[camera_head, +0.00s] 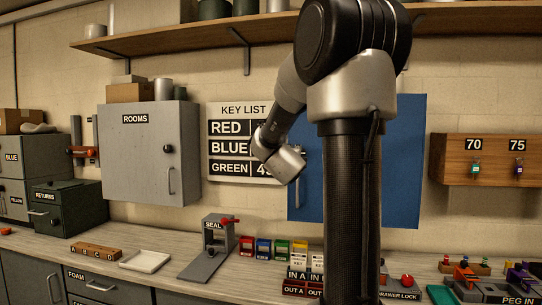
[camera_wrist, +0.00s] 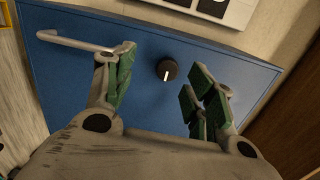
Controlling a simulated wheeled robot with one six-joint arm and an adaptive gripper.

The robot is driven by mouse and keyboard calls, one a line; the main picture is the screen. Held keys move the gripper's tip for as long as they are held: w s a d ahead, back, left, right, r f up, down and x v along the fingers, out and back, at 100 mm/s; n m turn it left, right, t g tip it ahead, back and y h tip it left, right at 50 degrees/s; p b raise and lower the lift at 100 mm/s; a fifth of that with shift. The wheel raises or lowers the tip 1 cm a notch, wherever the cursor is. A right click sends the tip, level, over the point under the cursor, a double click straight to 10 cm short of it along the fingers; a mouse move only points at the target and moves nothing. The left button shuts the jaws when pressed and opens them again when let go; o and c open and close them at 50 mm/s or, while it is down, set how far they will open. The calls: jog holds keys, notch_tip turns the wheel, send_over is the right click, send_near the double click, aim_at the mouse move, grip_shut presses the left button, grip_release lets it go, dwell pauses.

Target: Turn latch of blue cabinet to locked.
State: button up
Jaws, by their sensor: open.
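The blue cabinet (camera_head: 402,160) hangs on the wall, partly hidden behind my arm in the head view. It fills much of the wrist view (camera_wrist: 75,75), turned there. Its latch, a round black knob (camera_wrist: 167,70) with a white mark, shows on the blue door between my fingers. A pale bar handle (camera_wrist: 72,41) is near the door's edge; it also shows in the head view (camera_head: 297,185). My gripper (camera_wrist: 158,90) is open and empty, its green-padded fingers either side of the knob, apart from it. In the head view my gripper and the knob are hidden behind my arm.
A grey ROOMS cabinet (camera_head: 150,160) and a key list board (camera_head: 229,140) hang to the left. A wooden key rack (camera_head: 490,165) hangs to the right. A shelf (camera_head: 190,40) runs above. The counter (camera_head: 150,240) below holds trays, boxes and key blocks.

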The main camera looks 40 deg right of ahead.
jog(key=w+d+r+m+h, duration=0.1)
jog(key=w+d, duration=0.3)
jog(key=d, duration=0.3)
jog(key=shift+r+m, duration=0.15)
jog(key=shift+m, duration=0.25)
jog(key=c, duration=1.1)
jog(key=shift+o, duration=0.2)
